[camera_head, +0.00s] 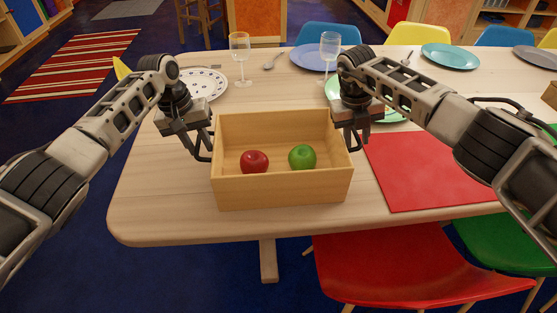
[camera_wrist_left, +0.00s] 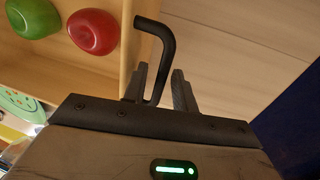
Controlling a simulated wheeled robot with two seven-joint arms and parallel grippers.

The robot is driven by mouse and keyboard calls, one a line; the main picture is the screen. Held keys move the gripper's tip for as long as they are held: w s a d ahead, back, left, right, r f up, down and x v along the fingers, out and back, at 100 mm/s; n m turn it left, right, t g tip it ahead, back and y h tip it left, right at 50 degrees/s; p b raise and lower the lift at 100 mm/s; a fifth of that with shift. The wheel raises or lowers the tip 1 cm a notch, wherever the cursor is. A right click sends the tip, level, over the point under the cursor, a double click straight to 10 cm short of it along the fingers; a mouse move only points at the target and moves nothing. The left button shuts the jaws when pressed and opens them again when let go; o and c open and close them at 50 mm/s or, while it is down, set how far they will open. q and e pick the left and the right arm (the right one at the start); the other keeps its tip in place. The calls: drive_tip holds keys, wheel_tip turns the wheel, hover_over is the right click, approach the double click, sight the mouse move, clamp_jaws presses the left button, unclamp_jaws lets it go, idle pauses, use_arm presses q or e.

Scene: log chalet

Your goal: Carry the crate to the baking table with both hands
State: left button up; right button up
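A light wooden crate (camera_head: 282,191) stands on the dining table (camera_head: 170,215), holding a red apple (camera_head: 254,161) and a green apple (camera_head: 302,157). My left gripper (camera_head: 205,147) is at the crate's left side. In the left wrist view the left gripper's fingers (camera_wrist_left: 160,90) are apart, with the crate's black bar handle (camera_wrist_left: 162,50) between them and gaps showing beside it. My right gripper (camera_head: 351,138) is at the crate's right side by its upper edge; its fingertips are too small to tell whether they are closed on a handle. No baking table can be made out.
A red placemat (camera_head: 425,175) lies right of the crate. A spotted plate (camera_head: 203,84), two glasses (camera_head: 240,50) and a blue plate (camera_head: 313,58) stand behind. A red chair (camera_head: 410,265) and a green chair (camera_head: 510,245) are at the front edge.

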use_arm(q)
clamp_jaws()
use_arm(e)
clamp_jaws()
use_arm(q)
drive_tip(key=shift+r, duration=0.15)
use_arm(e)
drive_tip(key=shift+r, duration=0.15)
idle(0.8)
